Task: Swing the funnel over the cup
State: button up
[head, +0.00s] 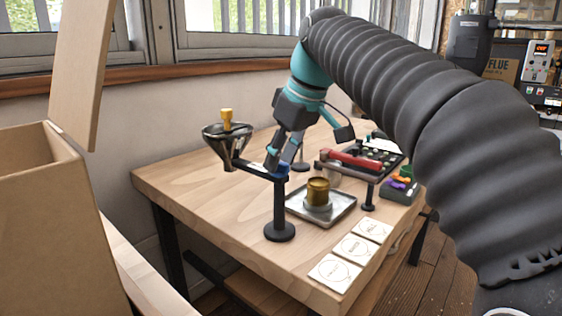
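The arm is carried by a black post (280,208) on a round base. The funnel is left of and behind the brass-coloured cup (318,192), not over it. The cup stands upright on a metal tray (340,209). My gripper (278,167) points down at the swing arm near the post top, beside a small blue part. Its fingertips overlap the arm in the picture; contact and finger opening cannot be made out.
A second black stand with a red cylinder (356,160) and a dark tray of small items are right of the cup. Several pale square cards (335,272) lie along the front edge. The table (190,190) is bare at left. A tall tan box (40,230) stands left.

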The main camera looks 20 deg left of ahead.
jog(key=shift+a+f, duration=0.1)
jog(key=shift+f, duration=0.1)
grip_shut()
dwell(0.3)
